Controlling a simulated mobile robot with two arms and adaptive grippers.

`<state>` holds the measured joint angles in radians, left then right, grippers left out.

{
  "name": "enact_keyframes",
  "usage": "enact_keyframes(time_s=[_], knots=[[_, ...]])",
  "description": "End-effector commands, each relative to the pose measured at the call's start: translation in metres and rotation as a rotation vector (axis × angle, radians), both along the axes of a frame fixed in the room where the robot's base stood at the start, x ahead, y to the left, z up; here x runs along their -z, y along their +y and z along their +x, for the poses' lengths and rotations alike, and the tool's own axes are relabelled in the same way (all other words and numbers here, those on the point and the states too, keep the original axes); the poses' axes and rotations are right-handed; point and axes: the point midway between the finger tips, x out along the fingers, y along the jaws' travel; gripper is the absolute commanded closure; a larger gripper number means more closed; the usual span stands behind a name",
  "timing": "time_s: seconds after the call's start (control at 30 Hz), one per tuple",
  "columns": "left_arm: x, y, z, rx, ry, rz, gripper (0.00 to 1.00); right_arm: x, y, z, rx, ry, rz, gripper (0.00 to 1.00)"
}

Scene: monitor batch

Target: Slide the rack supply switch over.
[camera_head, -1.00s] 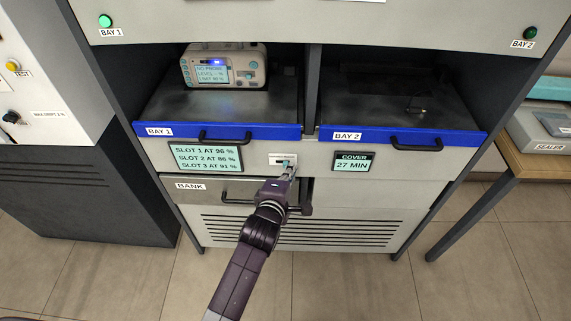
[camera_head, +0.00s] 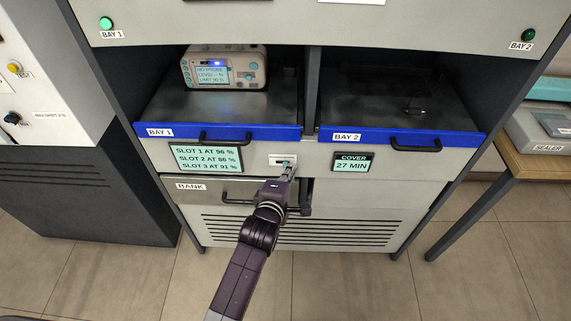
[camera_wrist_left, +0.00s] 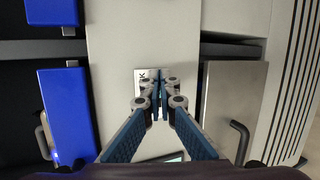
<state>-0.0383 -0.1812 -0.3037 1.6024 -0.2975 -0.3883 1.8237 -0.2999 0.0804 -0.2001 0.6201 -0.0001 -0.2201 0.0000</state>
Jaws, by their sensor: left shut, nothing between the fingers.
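The rack supply switch is on a small white plate (camera_head: 276,160) with a dark slot, in the grey panel between the slot display and the cover display. My left gripper (camera_head: 287,168) is shut and empty, its tips just in front of the plate's lower right part. In the left wrist view the shut fingertips (camera_wrist_left: 160,76) overlap the white plate (camera_wrist_left: 143,74) and hide much of it. The switch knob cannot be made out, and I cannot tell whether the tips touch it. My right gripper is not in view.
Below the plate are the BANK drawer (camera_head: 228,190) and its dark handle. Above are the blue-fronted BAY 1 shelf (camera_head: 180,131), holding a grey meter (camera_head: 225,68), and the BAY 2 shelf (camera_head: 370,136). The slot display (camera_head: 206,158) and cover display (camera_head: 353,162) flank the plate.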

Motion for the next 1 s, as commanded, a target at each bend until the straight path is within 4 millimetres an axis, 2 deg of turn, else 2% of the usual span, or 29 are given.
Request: enact_keyframes(time_s=[0.4,1.0], knots=[[-0.002,-0.004,0.0,-0.002,0.003,-0.011,1.0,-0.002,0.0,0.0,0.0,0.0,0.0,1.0],[-0.002,0.008,0.0,-0.001,0.002,-0.007,1.0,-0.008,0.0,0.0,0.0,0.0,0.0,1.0]])
